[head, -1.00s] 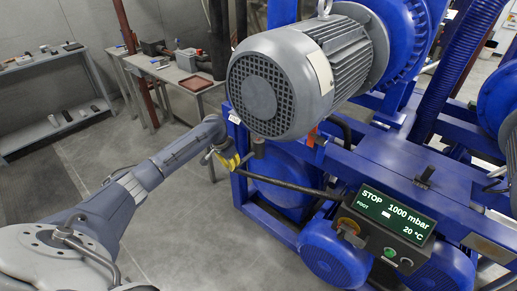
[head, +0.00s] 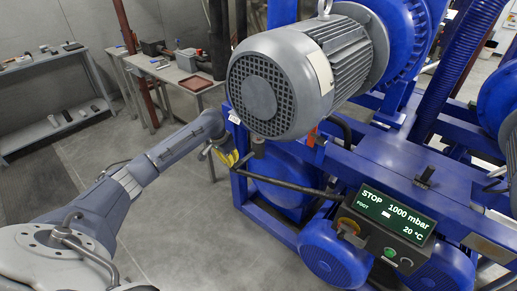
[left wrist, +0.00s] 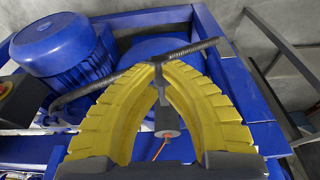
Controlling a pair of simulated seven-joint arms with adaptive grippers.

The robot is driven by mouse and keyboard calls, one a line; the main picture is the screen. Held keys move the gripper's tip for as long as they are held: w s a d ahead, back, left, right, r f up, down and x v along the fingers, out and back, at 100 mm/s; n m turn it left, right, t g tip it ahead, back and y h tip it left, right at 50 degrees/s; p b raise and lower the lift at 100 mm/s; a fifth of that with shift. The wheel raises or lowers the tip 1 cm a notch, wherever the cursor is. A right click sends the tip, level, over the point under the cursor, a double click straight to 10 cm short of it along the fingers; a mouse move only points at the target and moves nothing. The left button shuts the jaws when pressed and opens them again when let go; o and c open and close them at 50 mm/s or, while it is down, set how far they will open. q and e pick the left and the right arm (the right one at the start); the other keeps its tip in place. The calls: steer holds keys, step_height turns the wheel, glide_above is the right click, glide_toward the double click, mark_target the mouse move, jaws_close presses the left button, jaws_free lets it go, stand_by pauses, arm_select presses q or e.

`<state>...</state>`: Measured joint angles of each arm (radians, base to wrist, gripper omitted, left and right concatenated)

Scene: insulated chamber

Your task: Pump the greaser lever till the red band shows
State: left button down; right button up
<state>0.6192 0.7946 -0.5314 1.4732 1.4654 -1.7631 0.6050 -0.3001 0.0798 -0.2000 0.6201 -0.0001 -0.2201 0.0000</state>
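A dark lever bar (head: 290,186) runs from the blue machine frame out to the left, below the large grey motor. In the left wrist view the lever's ribbed grip (left wrist: 193,48) sticks out to the upper right of my fingertips. My left gripper (head: 229,157) has yellow fingers, which also show in the left wrist view (left wrist: 157,66). Their tips come together at the bar and appear closed on it. A small grey cylinder (left wrist: 167,118) with an orange tip shows between the fingers; I cannot tell what it is. No red band can be made out. My right gripper is not in view.
The grey motor (head: 270,90) overhangs close to my left gripper. A control panel (head: 395,215) reads STOP, 1000 mbar, 20 °C. Blue frame beams lie right of the gripper. Shelves (head: 60,125) and a bench (head: 165,70) stand at the back left. The floor between is clear.

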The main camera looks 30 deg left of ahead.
arm_select(q)
steer(key=shift+v, duration=2.05)
steer(key=shift+w, duration=0.2)
